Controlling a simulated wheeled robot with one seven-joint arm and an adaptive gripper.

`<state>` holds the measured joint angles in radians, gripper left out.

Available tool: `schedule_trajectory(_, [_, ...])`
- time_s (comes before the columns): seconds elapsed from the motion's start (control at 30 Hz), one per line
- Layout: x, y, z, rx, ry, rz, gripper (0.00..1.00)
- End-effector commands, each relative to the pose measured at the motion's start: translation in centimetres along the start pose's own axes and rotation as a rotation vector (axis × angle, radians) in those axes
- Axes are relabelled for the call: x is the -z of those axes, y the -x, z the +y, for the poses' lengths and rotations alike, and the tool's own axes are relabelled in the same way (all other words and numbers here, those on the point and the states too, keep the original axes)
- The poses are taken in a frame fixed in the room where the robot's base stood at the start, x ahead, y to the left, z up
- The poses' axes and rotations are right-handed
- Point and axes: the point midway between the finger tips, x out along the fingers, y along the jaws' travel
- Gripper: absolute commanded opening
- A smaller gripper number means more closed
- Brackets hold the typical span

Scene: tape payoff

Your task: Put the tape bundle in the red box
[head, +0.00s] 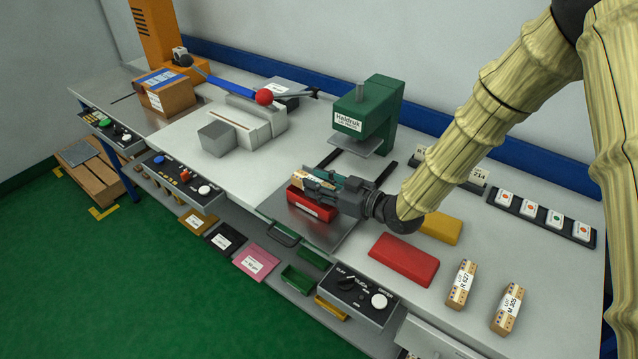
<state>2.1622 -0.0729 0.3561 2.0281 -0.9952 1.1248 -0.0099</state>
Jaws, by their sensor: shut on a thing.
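My gripper (322,181) reaches in from the right and is shut on a tan tape bundle (311,180) with a pale label. The bundle is partly hidden by the dark jaws. Right below it is a red box (312,206) with a white label on its front, standing on a grey metal plate (336,228). The bundle overlaps the top of this box in the picture; whether it touches the box I cannot tell. Two similar tan bundles with labels, one (461,284) and another (507,309), lie at the right front of the bench.
A green press (378,113) stands just behind the plate. A flat red piece (404,259) and a yellow one (440,228) lie to the right of the plate. A control box (357,295) hangs at the front edge. Bare bench lies left of the plate.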

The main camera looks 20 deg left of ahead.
Motion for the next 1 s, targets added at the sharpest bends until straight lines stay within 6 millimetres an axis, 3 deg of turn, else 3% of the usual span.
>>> schedule_trajectory(0.73, [-0.16,-0.03,0.00,0.000,0.000,0.001,0.04])
schedule_trajectory(0.77, [-0.16,-0.03,0.01,0.000,0.000,0.001,0.35])
schedule_trajectory(0.8, [-0.16,-0.03,0.01,0.000,0.000,0.001,0.43])
schedule_trajectory(0.87, [-0.16,-0.03,0.00,0.000,0.000,0.001,0.54])
schedule_trajectory(1.0, [-0.17,-0.03,0.00,0.000,0.000,0.000,0.55])
